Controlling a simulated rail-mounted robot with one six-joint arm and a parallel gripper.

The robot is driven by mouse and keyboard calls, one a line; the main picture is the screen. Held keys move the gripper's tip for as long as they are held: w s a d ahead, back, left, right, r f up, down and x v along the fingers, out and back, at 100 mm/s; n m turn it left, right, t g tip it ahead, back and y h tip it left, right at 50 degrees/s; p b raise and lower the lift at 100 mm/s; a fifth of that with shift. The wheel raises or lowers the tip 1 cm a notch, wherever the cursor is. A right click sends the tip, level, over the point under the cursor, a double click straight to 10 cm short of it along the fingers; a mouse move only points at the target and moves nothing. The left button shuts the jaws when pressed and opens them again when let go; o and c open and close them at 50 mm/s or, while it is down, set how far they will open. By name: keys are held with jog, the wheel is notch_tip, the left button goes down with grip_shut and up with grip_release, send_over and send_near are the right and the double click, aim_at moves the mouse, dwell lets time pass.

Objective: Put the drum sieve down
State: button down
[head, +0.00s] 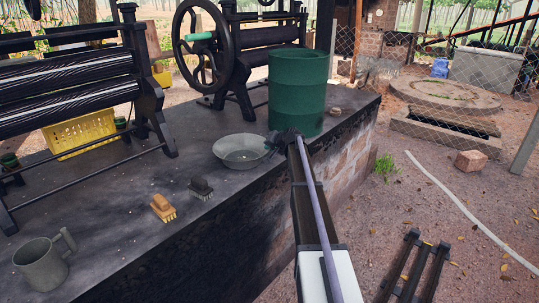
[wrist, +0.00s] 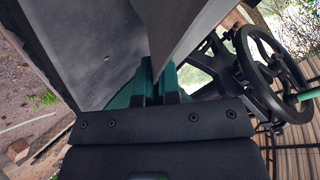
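The drum sieve (head: 242,153) is a shallow round grey pan in the head view. It looks roughly level, right at or just above the dark counter top (head: 150,180), in front of the green drum (head: 298,95). I cannot tell whether it touches the counter. My gripper (head: 281,141) is at the pan's right rim and appears shut on it. In the wrist view, a grey wall of the sieve (wrist: 190,30) runs down to between my fingers (wrist: 162,88). The green drum shows behind the fingers, and the fingertips are partly hidden.
Roller machines (head: 240,60) (head: 75,95) stand behind, one with a handwheel (head: 202,48). A yellow crate (head: 80,134) is at left. Bare counter lies left of the sieve.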

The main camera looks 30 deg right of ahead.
jog(key=shift+r, duration=0.15)
jog(key=shift+f, duration=0.2)
jog(key=c, duration=1.3)
grip_release()
jog(key=shift+c, duration=0.2)
jog(key=shift+r, duration=0.1)
jog(key=shift+s+r+p, duration=0.1)
jog(key=shift+r+p, duration=0.2)
jog(key=shift+p, duration=0.1)
jog(key=p+v, duration=0.6)
jog(key=v, duration=0.5)
jog(key=shift+s, duration=0.4)
